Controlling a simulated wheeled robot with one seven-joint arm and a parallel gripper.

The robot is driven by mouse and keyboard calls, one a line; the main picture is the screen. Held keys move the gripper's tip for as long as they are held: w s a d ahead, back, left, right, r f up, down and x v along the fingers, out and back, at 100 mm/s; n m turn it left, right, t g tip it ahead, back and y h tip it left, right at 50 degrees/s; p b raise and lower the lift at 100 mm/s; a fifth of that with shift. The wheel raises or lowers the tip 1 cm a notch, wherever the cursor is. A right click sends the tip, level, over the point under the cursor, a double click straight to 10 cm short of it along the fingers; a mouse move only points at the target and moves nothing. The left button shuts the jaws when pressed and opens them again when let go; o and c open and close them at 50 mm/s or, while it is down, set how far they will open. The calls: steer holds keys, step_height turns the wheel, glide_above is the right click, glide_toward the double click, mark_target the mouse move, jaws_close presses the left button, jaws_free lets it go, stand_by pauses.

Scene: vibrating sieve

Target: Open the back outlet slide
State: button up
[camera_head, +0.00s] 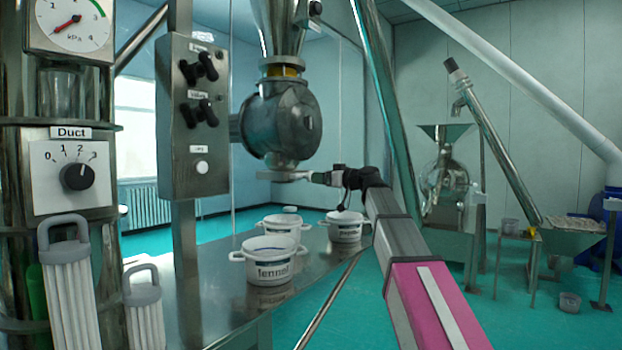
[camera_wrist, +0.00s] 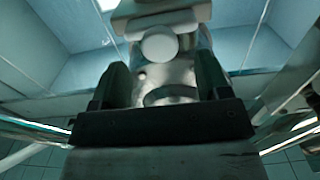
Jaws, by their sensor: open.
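A flat pale plate (camera_head: 290,175), which looks like the outlet slide, sits under the round metal housing (camera_head: 282,122). My gripper (camera_head: 318,177) is at the right end of this plate in the head view. In the wrist view my gripper (camera_wrist: 161,72) is open, with one dark finger on each side. A pale round knob (camera_wrist: 160,44) shows between and just beyond the fingers, below a pale bar (camera_wrist: 172,18). The fingers are not closed on the knob. I cannot tell whether they touch it. Dark finger parts hide some of the shiny metal behind.
Several white pots, one a pot labelled fennel (camera_head: 268,262), stand on the metal table (camera_head: 215,290) below the housing. A control panel (camera_head: 193,120) stands left of the housing. A Duct dial (camera_head: 76,177) is at the far left. Other machines stand at the right.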

steer(key=shift+x, duration=2.6)
steer(key=c, duration=1.3)
steer(key=v, duration=0.7)
steer(key=shift+s+d, duration=0.1)
steer(key=shift+d, duration=0.05)
steer(key=o, duration=1.3)
steer(key=v, duration=1)
steer(key=shift+s+d, duration=0.2)
steer(key=shift+d, duration=0.1)
